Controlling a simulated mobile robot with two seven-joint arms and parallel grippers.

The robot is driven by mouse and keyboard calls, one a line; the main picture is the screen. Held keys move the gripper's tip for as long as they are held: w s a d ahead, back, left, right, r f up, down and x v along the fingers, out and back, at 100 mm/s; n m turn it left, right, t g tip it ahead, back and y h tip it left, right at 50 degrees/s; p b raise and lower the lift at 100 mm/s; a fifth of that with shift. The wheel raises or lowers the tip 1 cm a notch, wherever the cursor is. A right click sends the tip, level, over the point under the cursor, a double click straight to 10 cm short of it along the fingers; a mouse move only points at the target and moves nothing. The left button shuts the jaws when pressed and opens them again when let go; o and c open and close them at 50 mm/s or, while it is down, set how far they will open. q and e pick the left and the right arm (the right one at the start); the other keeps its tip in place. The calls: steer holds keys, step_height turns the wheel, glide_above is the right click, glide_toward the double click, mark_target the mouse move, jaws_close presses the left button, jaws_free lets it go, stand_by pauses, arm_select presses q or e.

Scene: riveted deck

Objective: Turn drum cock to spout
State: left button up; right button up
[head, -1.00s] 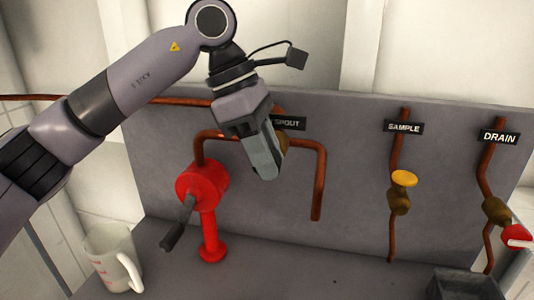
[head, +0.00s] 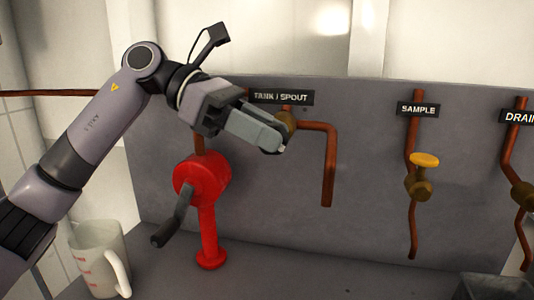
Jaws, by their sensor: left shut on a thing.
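The cock under the "TANK / SPOUT" sign (head: 280,97) has a brass body (head: 288,119) on a copper pipe, mostly hidden behind my left gripper. My left gripper (head: 270,141) is shut on this cock's handle, which its fingers hide. The fingers slant right and slightly down across the front of the brass body. From the cock, the copper spout pipe (head: 329,165) runs right and bends down to an open end. My right gripper is not in view.
A red hand pump (head: 203,185) with a dark crank stands below my left gripper. A clear measuring jug (head: 97,258) is at lower left. At right are the yellow-handled sample cock (head: 424,160), the drain pipe (head: 508,150) and a dark tray (head: 495,287).

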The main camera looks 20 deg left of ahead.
arm_select(q)
steer(key=h+b, duration=0.1)
steer(key=b, duration=0.1)
steer(key=f+h+b, duration=0.1)
steer(key=h, duration=0.1)
steer(key=shift+a+b, duration=0.15)
steer(key=shift+b, duration=0.25)
steer(key=shift+a+r+h+b, duration=0.1)
steer(key=shift+r+h+b, duration=0.1)
steer(key=shift+h+b, duration=0.9)
steer(key=o, duration=1)
steer(key=shift+c, duration=0.2)
steer(key=a, duration=0.7)
